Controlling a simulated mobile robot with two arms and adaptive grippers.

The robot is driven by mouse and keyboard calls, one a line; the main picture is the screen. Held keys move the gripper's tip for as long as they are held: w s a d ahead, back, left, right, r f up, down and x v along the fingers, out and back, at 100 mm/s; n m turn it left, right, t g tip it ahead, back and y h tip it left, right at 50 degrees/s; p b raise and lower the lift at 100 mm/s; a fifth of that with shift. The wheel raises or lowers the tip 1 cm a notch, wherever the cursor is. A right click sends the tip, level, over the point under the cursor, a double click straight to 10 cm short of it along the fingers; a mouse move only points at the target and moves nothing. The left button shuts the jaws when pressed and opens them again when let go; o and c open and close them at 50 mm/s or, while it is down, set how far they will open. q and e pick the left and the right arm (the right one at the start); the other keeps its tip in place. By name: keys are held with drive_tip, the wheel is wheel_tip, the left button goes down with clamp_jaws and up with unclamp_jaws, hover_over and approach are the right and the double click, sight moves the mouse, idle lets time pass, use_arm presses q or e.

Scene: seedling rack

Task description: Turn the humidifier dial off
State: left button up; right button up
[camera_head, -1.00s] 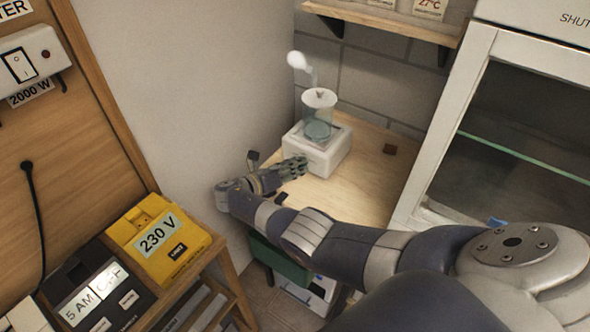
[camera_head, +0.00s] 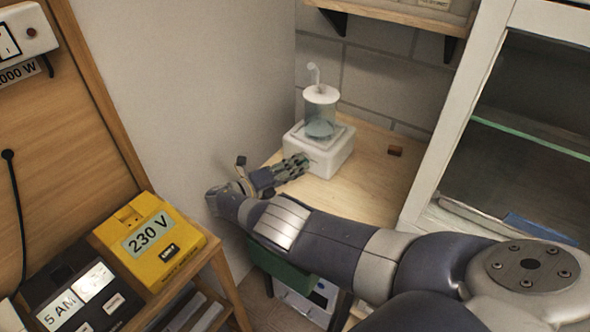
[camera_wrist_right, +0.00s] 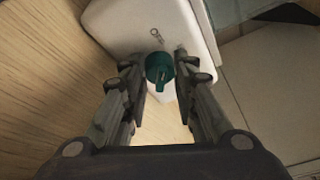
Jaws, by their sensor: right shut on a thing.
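The humidifier (camera_head: 325,164) is a white box with a clear, bluish tank and a white nozzle on top, standing on the wooden table. No white puff shows at its nozzle. My right gripper (camera_head: 304,164) reaches its front face from the left. In the right wrist view, the teal dial (camera_wrist_right: 160,70) sticks out from the white humidifier body (camera_wrist_right: 130,24), with its pointer toward the bottom of the picture. My right gripper (camera_wrist_right: 158,78) is shut on the dial, one finger on each side. In the head view the dial is hidden by the fingers. My left gripper is not in view.
A small brown block (camera_head: 395,151) lies on the wooden table (camera_head: 375,180) right of the humidifier. A white-framed glass cabinet (camera_head: 450,130) stands to the right. A yellow 230 V box (camera_head: 170,265) sits at the lower left. A shelf (camera_head: 400,14) hangs above.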

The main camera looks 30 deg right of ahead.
idle(0.3)
drive_tip(key=o, duration=0.8)
drive_tip(key=shift+a, duration=0.1)
drive_tip(key=shift+c, duration=0.2)
